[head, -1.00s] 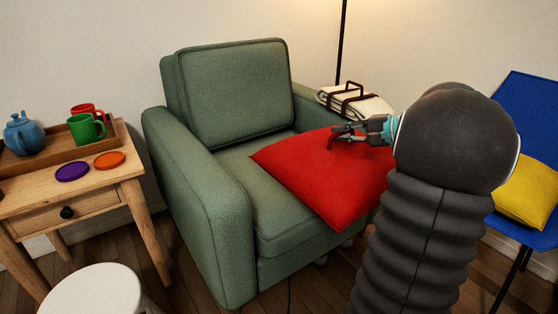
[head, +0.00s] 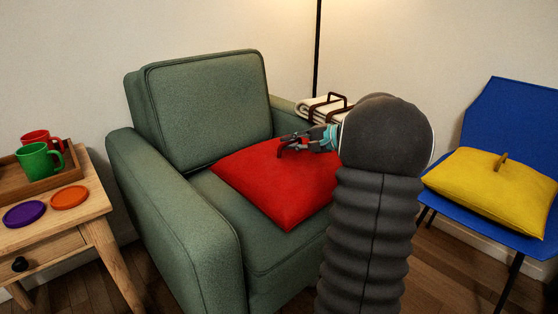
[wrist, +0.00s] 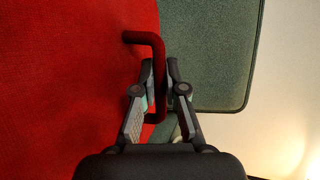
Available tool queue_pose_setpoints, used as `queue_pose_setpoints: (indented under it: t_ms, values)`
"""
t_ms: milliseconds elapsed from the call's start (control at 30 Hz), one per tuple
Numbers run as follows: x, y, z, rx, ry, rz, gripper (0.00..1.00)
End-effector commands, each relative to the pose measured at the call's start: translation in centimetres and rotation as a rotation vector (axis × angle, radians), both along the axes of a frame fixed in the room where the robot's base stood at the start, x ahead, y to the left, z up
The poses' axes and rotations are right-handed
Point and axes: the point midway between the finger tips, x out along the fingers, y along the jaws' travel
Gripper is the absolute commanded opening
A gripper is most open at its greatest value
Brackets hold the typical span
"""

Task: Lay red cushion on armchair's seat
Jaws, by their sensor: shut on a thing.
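The red cushion (head: 270,186) is over the green armchair's seat (head: 217,196) in the head view, its left corner near the backrest. Whether it touches the seat is hard to tell. My gripper (head: 284,147) is shut on the cushion's red handle, which shows between the fingers in the wrist view (wrist: 159,75). The cushion (wrist: 60,80) fills the left of the wrist view. The armchair (head: 200,110) stands in the middle of the head view, and its green upholstery also shows in the wrist view (wrist: 215,50). My arm hides the cushion's right part and most of the right armrest.
A wooden side table (head: 50,245) with a tray, mugs and coasters stands left. A folded blanket (head: 318,108) with brown straps lies by the right armrest. A blue chair (head: 510,120) with a yellow cushion (head: 490,190) stands right. A lamp pole (head: 318,50) rises behind.

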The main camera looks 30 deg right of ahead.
Motion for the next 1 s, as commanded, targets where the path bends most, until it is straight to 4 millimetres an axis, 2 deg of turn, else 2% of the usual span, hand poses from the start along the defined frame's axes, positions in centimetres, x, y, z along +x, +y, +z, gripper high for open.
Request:
queue_pose_setpoints:
  t_ms: [100, 300, 467, 733, 1000]
  values:
    - [2.2, 0.3, -1.4, 0.001, 0.0, 0.003, 0.0]
    - [4.3, 0.5, -2.5, 0.0, -0.001, 0.002, 0.0]
    - [4.6, 0.6, -3.2, 0.001, 0.0, 0.002, 0.0]
    - [4.6, 0.6, -6.5, 0.002, 0.0, 0.001, 0.0]
    - [4.6, 0.6, -6.7, 0.0, -0.002, 0.002, 0.0]
